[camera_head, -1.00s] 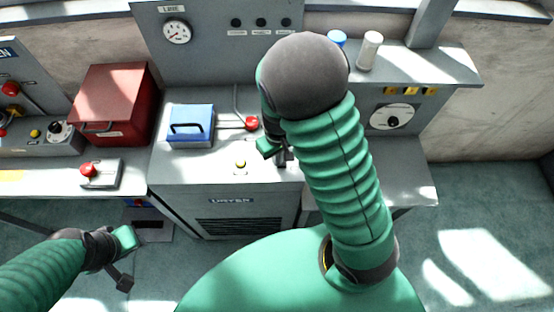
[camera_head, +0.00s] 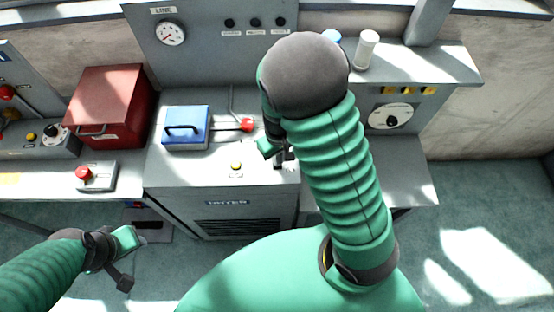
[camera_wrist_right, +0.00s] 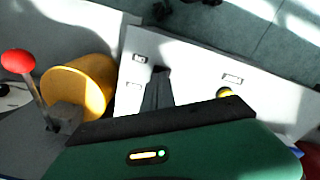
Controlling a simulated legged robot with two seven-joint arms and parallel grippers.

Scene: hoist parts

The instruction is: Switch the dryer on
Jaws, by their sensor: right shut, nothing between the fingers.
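The dryer (camera_head: 165,196) is a grey cabinet with a name label on its front, in the middle of the head view. A yellow button (camera_head: 236,166) sits on its top and also shows in the right wrist view (camera_wrist_right: 224,92). My right gripper (camera_head: 278,154) is shut and empty, just above the dryer's top and right of the button. A dark upright piece (camera_wrist_right: 157,88) shows beyond the black bar in the right wrist view; I cannot tell whether it is a switch or a finger. My left gripper (camera_head: 125,258) hangs low at left, away from the dryer; its jaws are unclear.
A blue box (camera_head: 186,125) and a red-knobbed lever (camera_head: 246,125) stand on the dryer's top. A red box (camera_head: 110,105) and a red button (camera_head: 83,173) are on the left bench. A white cylinder (camera_head: 366,50) stands on the right shelf. A yellow cylinder (camera_wrist_right: 80,85) shows in the wrist view.

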